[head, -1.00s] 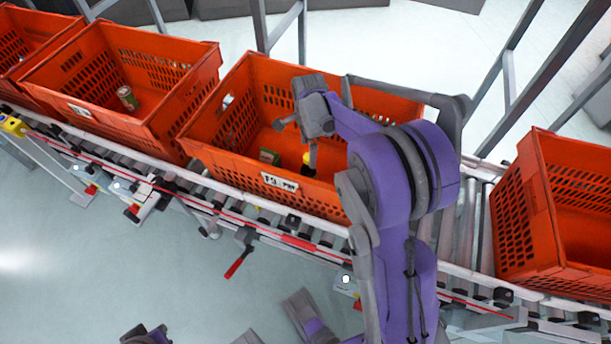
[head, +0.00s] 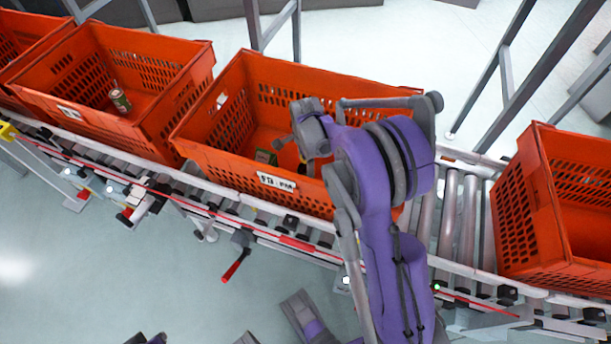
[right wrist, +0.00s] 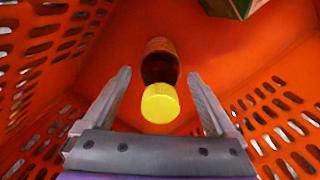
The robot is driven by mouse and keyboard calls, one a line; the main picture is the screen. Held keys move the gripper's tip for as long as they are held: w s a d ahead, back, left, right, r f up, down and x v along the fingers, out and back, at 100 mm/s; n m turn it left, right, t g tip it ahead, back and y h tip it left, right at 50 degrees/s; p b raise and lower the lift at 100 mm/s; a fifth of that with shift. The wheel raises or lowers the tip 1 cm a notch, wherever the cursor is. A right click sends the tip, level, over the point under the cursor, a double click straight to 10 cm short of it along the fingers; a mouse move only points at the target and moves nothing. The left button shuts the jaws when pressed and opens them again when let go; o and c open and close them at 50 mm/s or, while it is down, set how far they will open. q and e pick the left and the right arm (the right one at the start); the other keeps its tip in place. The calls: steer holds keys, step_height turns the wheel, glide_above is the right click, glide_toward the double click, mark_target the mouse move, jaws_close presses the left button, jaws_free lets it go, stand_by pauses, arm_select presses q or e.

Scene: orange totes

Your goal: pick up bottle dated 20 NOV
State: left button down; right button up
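My right gripper (right wrist: 159,76) is open, reaching down into that tote. In the right wrist view its fingers stand on either side of the bottle, with visible gaps, and the cap faces the camera. The right gripper also shows in the head view (head: 304,165). No date can be read on the bottle. My left gripper does not show in the head view.
A green box (head: 266,157) lies in the same tote, left of my gripper; its corner shows in the right wrist view (right wrist: 232,5). A left tote (head: 150,130) holds a can (head: 120,100). A right tote (head: 520,225) stands on the roller conveyor (head: 460,220).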

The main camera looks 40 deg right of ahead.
jaws_close()
steer(key=shift+r, duration=0.1)
stand_by(0.4)
